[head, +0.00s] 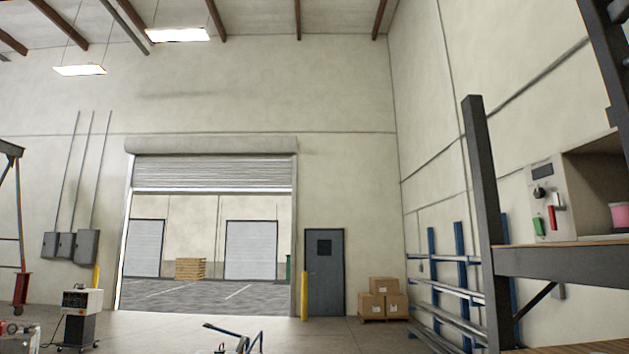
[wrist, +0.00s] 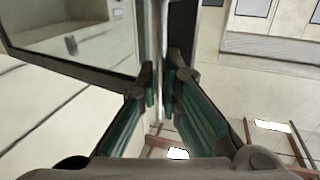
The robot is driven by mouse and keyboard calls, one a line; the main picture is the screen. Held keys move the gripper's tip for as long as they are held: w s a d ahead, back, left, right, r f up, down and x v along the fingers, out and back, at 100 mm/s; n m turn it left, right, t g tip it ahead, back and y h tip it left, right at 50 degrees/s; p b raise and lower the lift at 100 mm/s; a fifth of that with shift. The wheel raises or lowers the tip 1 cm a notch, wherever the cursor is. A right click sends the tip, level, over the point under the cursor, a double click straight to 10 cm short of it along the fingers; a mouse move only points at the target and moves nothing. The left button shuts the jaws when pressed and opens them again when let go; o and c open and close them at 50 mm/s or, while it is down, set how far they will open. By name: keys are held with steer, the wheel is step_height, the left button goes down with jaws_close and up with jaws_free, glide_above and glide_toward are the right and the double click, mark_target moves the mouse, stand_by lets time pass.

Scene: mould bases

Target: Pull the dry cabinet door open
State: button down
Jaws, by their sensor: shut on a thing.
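In the wrist view a door with a large pane and a dark frame (wrist: 62,64) fills the upper left; I take it to be the dry cabinet door. A pale, slim upright bar, its handle (wrist: 158,22), runs beside the frame. My gripper (wrist: 161,84) has its two teal-padded fingers on either side of this bar and is shut on it. How far the door stands open is unclear. The head view shows neither my gripper nor the door clearly. At its right edge is a beige box (head: 558,178) with an open front and a pink container (head: 620,216) inside.
In the head view, the box stands on a dark-framed shelf (head: 565,264) with a tall post (head: 481,190). A blue rack (head: 433,267) and cartons (head: 383,299) stand by the walls. A wheeled unit (head: 80,316) is at left. The floor before the roller door is mostly clear.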

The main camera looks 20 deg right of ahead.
steer(key=shift+s, duration=0.25)
steer(key=shift+a, duration=0.1)
steer(key=c, duration=2)
jaws_free()
steer(key=v, duration=1.2)
